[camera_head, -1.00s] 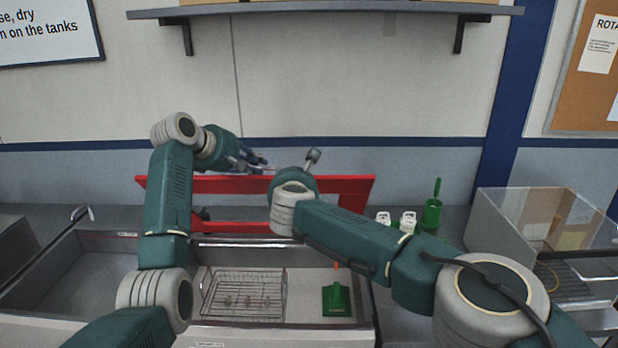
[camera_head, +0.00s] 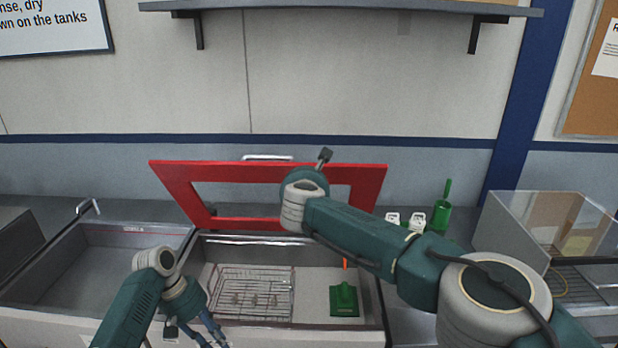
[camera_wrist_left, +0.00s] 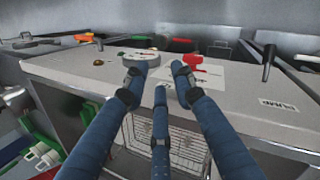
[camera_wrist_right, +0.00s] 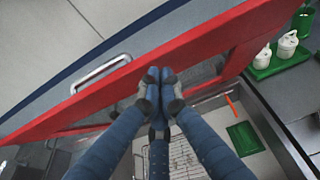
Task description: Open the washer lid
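The red frame-shaped washer lid (camera_head: 170,177) stands raised and tilted back behind the washer tank (camera_head: 376,310) in the head view, with a metal handle (camera_head: 267,157) on its top edge. It also shows in the right wrist view (camera_wrist_right: 205,48). My right gripper (camera_wrist_right: 160,78) is shut, with its fingertips over the lid's frame; whether they touch it is unclear. The right arm hides part of the lid in the head view. My left gripper (camera_head: 212,338) is low at the washer's front, open and empty, away from the lid; its spread fingers show in the left wrist view (camera_wrist_left: 160,72).
A wire basket (camera_head: 252,292) and a green item (camera_head: 344,299) are in the open tank. An empty sink (camera_head: 110,262) lies left. White bottles (camera_head: 416,222) and a green holder (camera_head: 440,214) stand right, beside a clear-walled box (camera_head: 545,228). A shelf (camera_head: 350,7) hangs above.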

